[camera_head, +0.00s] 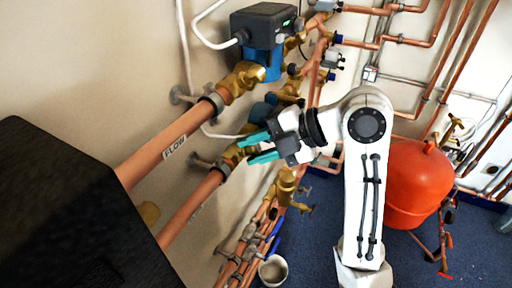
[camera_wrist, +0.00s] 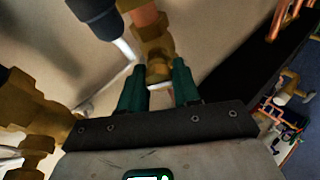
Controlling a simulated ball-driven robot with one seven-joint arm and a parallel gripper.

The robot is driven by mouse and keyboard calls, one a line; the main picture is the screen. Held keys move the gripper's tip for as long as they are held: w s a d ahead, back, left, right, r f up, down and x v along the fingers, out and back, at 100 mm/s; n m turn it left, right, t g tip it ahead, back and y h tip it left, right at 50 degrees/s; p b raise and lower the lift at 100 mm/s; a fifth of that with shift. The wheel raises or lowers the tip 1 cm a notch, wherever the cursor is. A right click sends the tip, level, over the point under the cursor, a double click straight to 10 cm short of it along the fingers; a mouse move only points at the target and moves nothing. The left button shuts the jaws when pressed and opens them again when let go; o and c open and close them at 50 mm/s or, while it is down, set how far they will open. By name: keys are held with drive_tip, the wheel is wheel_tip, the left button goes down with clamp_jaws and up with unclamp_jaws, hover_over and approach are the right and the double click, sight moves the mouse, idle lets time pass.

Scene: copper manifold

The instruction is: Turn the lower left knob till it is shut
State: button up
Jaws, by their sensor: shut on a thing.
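My gripper (camera_head: 245,152) reaches left to the lower pipe's brass valve (camera_head: 231,155). Its two teal fingers are closed on a small part at the valve, taken to be the lower left knob. The fingers and gripper body hide most of that knob in the head view. In the wrist view my gripper (camera_wrist: 160,78) has a finger on each side of a brass fitting (camera_wrist: 155,45), with a pale edge showing between them. The knob's turn angle cannot be told.
A black-topped blue pump (camera_head: 262,35) sits above on the upper pipe, marked FLOW (camera_head: 174,147). More brass valves (camera_head: 286,186) are below right. A red tank (camera_head: 413,185) and a grey bucket (camera_head: 273,270) stand lower down. A black box (camera_head: 60,210) fills the lower left.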

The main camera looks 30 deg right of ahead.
drive_tip(key=shift+a, duration=0.1)
drive_tip(key=o, duration=1)
drive_tip(key=shift+o, duration=0.2)
drive_tip(key=shift+s, duration=0.1)
drive_tip(key=p+v, duration=0.2)
drive_tip(key=v, duration=0.8)
drive_tip(key=shift+d+r, duration=0.2)
drive_tip(key=shift+d, duration=0.1)
drive_tip(key=shift+s, duration=0.1)
